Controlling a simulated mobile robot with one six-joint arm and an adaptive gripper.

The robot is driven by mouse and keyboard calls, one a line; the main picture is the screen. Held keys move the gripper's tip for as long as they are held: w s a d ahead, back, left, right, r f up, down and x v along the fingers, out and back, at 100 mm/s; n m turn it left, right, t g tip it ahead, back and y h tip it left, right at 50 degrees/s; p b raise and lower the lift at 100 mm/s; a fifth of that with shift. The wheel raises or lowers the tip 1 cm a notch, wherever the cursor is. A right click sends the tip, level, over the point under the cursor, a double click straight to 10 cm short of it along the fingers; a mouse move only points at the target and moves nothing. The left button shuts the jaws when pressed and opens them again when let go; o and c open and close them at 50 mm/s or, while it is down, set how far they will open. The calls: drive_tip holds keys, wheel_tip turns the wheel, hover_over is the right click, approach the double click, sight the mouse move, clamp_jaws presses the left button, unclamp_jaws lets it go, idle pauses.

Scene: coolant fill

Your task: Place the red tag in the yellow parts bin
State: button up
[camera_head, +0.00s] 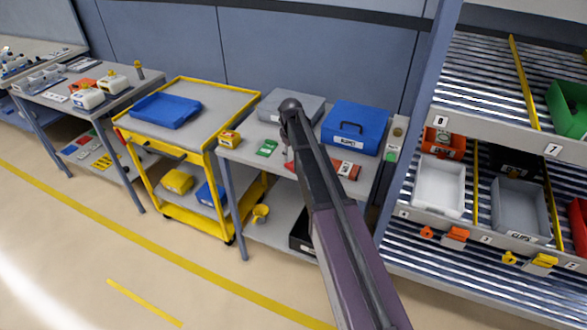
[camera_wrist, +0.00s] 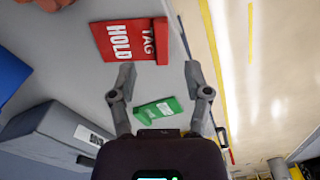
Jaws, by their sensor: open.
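The red tag, marked HOLD TAG (camera_wrist: 125,42), lies flat on the grey table in the wrist view, beyond my fingertips. In the head view only a bit of the red tag (camera_head: 290,166) shows beside my arm. My gripper (camera_wrist: 158,75) is open and empty above the table, its fingers apart and clear of the tag. In the head view my arm hides most of the gripper. A yellow bin (camera_head: 178,181) sits on the lower shelf of the yellow cart; I cannot tell whether it is the parts bin.
A green tag (camera_wrist: 158,110) lies between my fingers' bases in the wrist view. On the table are a small yellow box (camera_head: 229,138), a grey case (camera_head: 275,107), a blue case (camera_head: 354,127) and a red box (camera_head: 345,169). A blue tray (camera_head: 165,110) lies on the cart.

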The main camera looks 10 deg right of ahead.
sight(290, 165)
drive_tip(key=shift+f, duration=0.15)
drive_tip(key=shift+w+a+f+b, duration=0.15)
drive_tip(key=shift+f+b, duration=2.3)
drive_tip(key=shift+b, duration=0.15)
clamp_jaws()
